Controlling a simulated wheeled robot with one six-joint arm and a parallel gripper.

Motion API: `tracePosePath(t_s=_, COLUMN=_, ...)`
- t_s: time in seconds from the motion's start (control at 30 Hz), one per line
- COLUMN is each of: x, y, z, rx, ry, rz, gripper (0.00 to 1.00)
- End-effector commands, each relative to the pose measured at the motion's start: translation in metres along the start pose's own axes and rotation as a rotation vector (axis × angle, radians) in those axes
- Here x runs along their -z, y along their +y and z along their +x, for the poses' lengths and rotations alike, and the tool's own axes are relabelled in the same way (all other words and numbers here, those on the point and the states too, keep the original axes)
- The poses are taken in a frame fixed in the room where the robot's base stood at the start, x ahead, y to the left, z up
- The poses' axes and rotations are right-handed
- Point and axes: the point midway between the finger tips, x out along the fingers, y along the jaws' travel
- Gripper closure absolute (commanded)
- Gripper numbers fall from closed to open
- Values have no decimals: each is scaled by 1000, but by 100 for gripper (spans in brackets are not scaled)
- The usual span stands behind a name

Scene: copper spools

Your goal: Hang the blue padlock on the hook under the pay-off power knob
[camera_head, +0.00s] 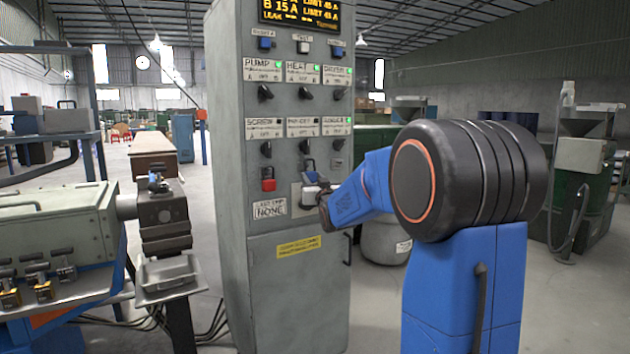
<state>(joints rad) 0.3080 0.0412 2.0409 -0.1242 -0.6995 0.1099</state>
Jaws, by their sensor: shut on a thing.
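The blue padlock (311,177) is upright against the grey control cabinet, its shackle up, just below the pay-off knob (305,147). My gripper (322,198) comes in from the right and is shut on it, at its lower part. The hook under the pay-off knob is too small and too covered by the padlock to make out. I cannot tell whether the shackle is around the hook or only in front of it.
A red padlock (268,180) hangs under the screw knob (266,149) to the left. A third lower knob (338,145) is to the right. The cabinet (227,150) carries a yellow label (299,247) lower down. A grey-green machine (60,222) stands at left.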

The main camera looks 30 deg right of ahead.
Motion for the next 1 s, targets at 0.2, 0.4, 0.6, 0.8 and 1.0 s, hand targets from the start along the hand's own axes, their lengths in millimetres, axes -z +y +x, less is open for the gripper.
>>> tracePosePath(t_s=0.2, x=-4, y=-3, z=10, rx=0, ry=-1, rz=2, gripper=95)
tracePosePath(t_s=0.4, x=-10, y=-4, z=16, rx=0, ry=0, rz=1, gripper=95)
tracePosePath(t_s=0.6, x=-15, y=-5, z=19, rx=-1, ry=0, rz=0, gripper=95)
tracePosePath(t_s=0.8, x=-17, y=-6, z=20, rx=-1, ry=0, rz=0, gripper=95)
tracePosePath(t_s=1.0, x=-17, y=-6, z=20, rx=-1, ry=0, rz=0, gripper=95)
